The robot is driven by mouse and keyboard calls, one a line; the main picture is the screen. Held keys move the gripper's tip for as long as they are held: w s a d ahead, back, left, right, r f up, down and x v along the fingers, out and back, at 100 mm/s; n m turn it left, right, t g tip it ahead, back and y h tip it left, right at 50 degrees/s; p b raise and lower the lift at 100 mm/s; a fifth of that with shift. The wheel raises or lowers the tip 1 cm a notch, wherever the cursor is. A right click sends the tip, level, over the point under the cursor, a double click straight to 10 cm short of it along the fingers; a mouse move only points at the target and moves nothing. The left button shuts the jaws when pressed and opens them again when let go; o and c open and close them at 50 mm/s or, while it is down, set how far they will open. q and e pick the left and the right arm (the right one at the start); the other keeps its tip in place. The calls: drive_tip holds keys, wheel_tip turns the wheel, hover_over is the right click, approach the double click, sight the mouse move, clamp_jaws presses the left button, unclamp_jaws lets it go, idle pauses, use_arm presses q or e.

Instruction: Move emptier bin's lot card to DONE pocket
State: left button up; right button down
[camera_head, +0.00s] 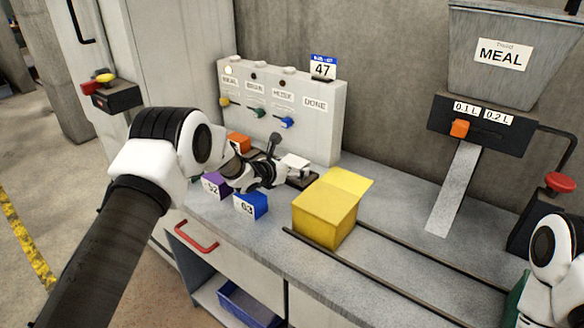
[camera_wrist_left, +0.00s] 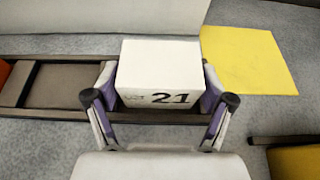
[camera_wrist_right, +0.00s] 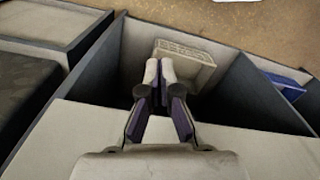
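A lot card with a blue top, reading 47 (camera_head: 322,68), stands at the top of the pale panel (camera_head: 335,125), above its DONE label (camera_head: 315,103). My left gripper (camera_head: 300,172) is over the dark tray on the counter. In the left wrist view its fingers (camera_wrist_left: 160,95) press on both sides of a white block reading LOT 21 (camera_wrist_left: 158,75), which also shows in the head view (camera_head: 295,161). The block is at the tray's right part; I cannot tell whether it is lifted. My right gripper (camera_wrist_right: 160,75) is shut and empty, above open compartments.
Purple block 52 (camera_head: 216,186), blue block 63 (camera_head: 251,206) and an orange block (camera_head: 239,142) are around my left gripper. A yellow box (camera_head: 325,213) stands to the right, by a yellow patch (camera_head: 348,181). The MEAL hopper (camera_head: 500,85) and its chute (camera_head: 455,190) are farther right.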

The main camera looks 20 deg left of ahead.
use_arm(q)
drive_tip(key=shift+o, duration=0.2)
drive_tip(key=shift+r, duration=0.1)
drive_tip(key=shift+r, duration=0.15)
drive_tip(key=shift+s+a, duration=0.15)
drive_tip(key=shift+s, duration=0.15)
drive_tip(key=b+v, duration=0.1)
drive_tip(key=v, duration=1)
drive_tip(key=shift+s+r, duration=0.15)
idle(0.8)
